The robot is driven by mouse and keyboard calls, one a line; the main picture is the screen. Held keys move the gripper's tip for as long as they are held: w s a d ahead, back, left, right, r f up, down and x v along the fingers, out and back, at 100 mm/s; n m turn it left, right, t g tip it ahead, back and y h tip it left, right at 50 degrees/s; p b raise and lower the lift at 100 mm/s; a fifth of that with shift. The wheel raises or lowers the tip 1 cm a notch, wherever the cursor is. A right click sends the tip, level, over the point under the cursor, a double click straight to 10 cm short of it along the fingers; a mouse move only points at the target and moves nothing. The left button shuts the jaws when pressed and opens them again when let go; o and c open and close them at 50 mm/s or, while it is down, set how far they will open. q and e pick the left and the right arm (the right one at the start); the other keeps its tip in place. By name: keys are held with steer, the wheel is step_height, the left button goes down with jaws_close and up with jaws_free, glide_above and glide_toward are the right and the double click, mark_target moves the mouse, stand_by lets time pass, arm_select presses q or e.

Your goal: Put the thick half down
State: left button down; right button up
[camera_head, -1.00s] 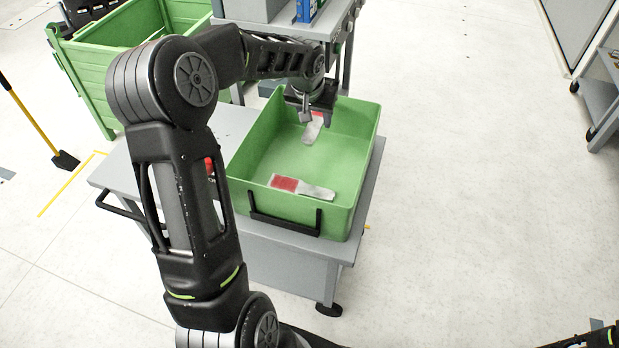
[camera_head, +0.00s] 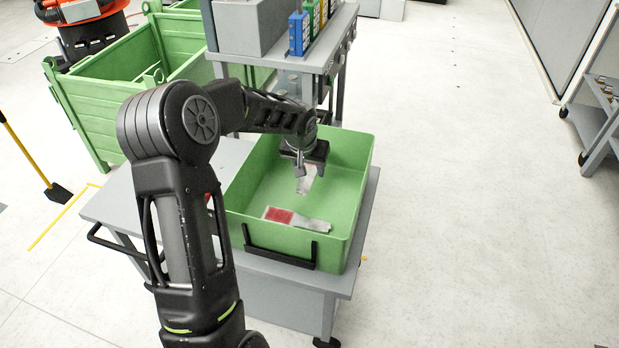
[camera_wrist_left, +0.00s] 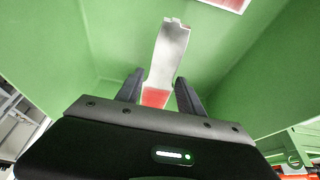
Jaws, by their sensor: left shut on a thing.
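My left gripper (camera_head: 300,174) is inside the green bin (camera_head: 350,236), pointing down. It is shut on a grey metal half (camera_head: 308,183) with a jagged broken end. In the left wrist view the fingers (camera_wrist_left: 158,94) sit on both sides of its red end, and the grey part of the held half (camera_wrist_left: 168,55) extends away from them. I cannot tell whether it touches the bin floor. Another half (camera_head: 313,224) with a red end lies flat on the bin floor nearer the front; a bit of it shows at the top of the left wrist view (camera_wrist_left: 234,2). My right gripper is out of view.
The bin stands on a grey cart (camera_head: 118,205) and has a black front handle (camera_head: 280,258). A grey shelf unit (camera_head: 285,60) with coloured boxes stands behind. A larger green crate (camera_head: 100,110) is at the left. Bin floor around the lying half is free.

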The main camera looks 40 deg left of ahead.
mark_target(309, 174)
arm_select(q)
step_height(309, 174, down, 4)
steer(key=shift+r, duration=0.15)
steer(key=shift+f+b, duration=0.6)
steer(key=shift+b, duration=0.25)
steer(key=c, duration=0.7)
jaws_free()
